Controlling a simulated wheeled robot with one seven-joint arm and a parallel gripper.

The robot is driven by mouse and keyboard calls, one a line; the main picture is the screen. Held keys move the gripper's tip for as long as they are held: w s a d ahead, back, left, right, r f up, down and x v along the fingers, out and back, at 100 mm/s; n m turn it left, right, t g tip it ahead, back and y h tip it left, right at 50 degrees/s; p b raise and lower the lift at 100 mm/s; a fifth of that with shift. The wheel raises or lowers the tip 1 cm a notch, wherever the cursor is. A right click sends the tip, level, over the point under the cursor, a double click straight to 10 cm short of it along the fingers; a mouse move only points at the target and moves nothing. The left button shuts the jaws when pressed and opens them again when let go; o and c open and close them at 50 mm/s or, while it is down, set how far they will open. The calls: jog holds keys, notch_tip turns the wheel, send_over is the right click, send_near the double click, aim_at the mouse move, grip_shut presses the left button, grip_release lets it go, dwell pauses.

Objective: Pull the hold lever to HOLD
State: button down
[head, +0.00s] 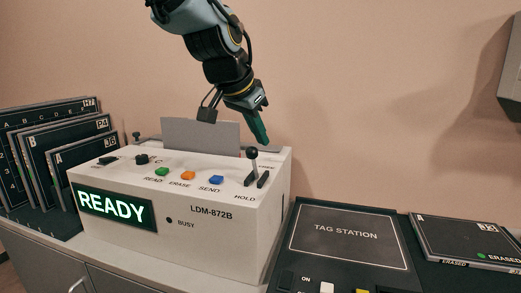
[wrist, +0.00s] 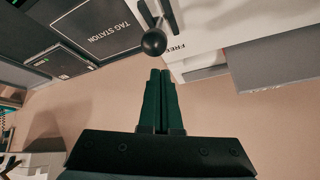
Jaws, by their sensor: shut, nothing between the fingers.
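The word FREE shows in part beside the lever in the wrist view.
A grey upright panel (head: 200,135) stands at the back of the machine. Green, orange and blue buttons sit left of the lever, and the display (head: 115,207) reads READY. The tag station (head: 345,235) lies to the right. Black plates (head: 75,145) stand at left.

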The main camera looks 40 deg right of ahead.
jog(key=shift+r, duration=0.3)
jog(key=shift+r+p, duration=0.6)
jog(key=d+r+p, duration=0.2)
jog(key=d+p, duration=0.1)
jog(key=d, duration=0.1)
jog(key=s+a+r+b, duration=0.2)
jog(key=a+r, duration=0.4)
jog(key=a, duration=0.1)
jog(key=shift+s+a+r+b, duration=0.15)
jog(key=shift+s+a+b, duration=0.15)
jog(key=shift+s, duration=0.05)
